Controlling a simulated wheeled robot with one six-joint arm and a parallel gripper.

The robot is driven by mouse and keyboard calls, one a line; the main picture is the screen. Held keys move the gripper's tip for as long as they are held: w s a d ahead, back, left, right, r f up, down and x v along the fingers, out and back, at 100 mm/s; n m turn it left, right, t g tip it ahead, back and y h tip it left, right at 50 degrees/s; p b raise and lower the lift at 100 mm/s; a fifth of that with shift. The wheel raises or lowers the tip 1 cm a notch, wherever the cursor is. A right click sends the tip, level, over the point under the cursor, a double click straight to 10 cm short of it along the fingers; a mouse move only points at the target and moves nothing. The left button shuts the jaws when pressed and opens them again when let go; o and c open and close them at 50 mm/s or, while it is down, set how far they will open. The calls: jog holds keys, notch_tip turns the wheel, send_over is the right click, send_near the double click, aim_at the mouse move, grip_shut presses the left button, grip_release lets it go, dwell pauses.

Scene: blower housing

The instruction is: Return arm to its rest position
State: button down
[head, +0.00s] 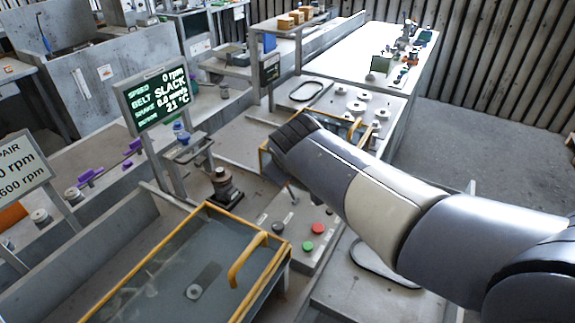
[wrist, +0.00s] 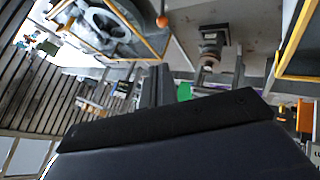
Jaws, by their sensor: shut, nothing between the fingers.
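My arm reaches in from the right in the head view, stretched out over the workbench. My gripper (head: 290,133) is at its far end, dark and seen from behind, above the bench and apart from the control panel. In the wrist view my gripper (wrist: 157,84) shows as dark fingers close together, with nothing between them. A yellow-framed blower housing with a grey rounded part (wrist: 108,22) is at the upper left of the wrist view. In the head view my arm hides much of that area.
A display (head: 156,96) reads 0 rpm and belt SLACK. A yellow-framed clear cover (head: 235,270) with a handle lies at the front. A panel has a red button (head: 318,228) and a green button (head: 307,246). A dark post (head: 224,185) stands left of my gripper. Open floor (head: 480,150) is at right.

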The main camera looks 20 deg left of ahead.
jog(key=d+f+x, duration=0.1)
jog(key=d+x, duration=0.1)
jog(key=x, duration=1.1)
jog(key=shift+w+f, duration=0.2)
